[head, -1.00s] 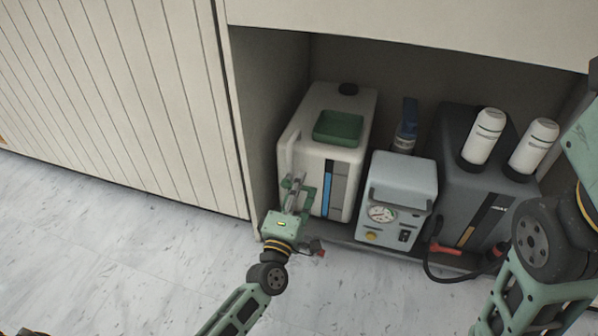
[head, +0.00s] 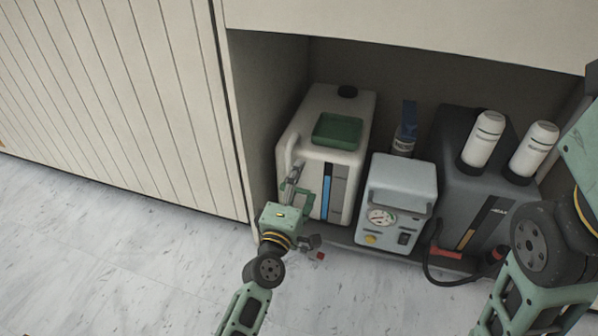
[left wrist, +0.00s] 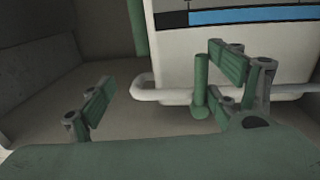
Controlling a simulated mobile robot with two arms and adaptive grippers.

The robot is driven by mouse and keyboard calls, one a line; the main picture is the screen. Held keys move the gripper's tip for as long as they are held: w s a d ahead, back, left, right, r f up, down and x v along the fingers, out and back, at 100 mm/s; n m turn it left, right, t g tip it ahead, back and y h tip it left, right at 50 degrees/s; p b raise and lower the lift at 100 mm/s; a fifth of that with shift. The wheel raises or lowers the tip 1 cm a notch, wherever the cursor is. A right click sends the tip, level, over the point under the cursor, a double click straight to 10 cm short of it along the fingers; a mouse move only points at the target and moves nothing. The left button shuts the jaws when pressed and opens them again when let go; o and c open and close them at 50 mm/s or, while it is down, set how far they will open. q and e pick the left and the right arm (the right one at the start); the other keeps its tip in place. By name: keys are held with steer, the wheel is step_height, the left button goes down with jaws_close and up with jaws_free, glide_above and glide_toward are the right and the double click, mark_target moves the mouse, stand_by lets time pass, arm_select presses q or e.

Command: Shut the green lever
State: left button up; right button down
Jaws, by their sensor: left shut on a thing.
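The white tank (head: 322,188) stands at the left of the cabinet bay; it also shows in the left wrist view (left wrist: 280,53). The green lever (left wrist: 201,88) shows there as a short upright rod in front of the tank's white pipe (left wrist: 160,94). It sits against the right-hand finger of my left gripper (left wrist: 165,85). That gripper is shut on the lever, though its fingers look wide apart from here. In the head view my left gripper (head: 298,188) is at the tank's lower left front and hides the lever's surroundings.
A grey box with a gauge (head: 400,200) stands right of the tank. A dark machine (head: 478,215) with two white canisters and a black hose (head: 428,262) is further right. The cabinet wall (head: 264,130) is close on the left. The floor in front is clear.

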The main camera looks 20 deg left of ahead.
arm_select(q)
steer(key=shift+s+r, duration=0.5)
steer(key=shift+r, duration=0.3)
steer(key=shift+c, duration=1)
steer(key=shift+s+r, duration=0.2)
steer(key=shift+s, duration=0.65)
steer(key=c, duration=0.4)
steer(key=shift+s+f, duration=0.15)
steer(key=shift+s, duration=0.15)
steer(key=shift+c, duration=1.2)
steer(key=shift+s+a+f, duration=0.1)
steer(key=shift+s+f, duration=0.2)
steer(key=shift+s, duration=0.55)
steer(key=shift+s+f, duration=0.25)
steer(key=shift+s, duration=0.65)
steer(key=shift+s+a+f, duration=0.1)
steer(key=shift+s+f, duration=0.2)
steer(key=shift+s, duration=0.55)
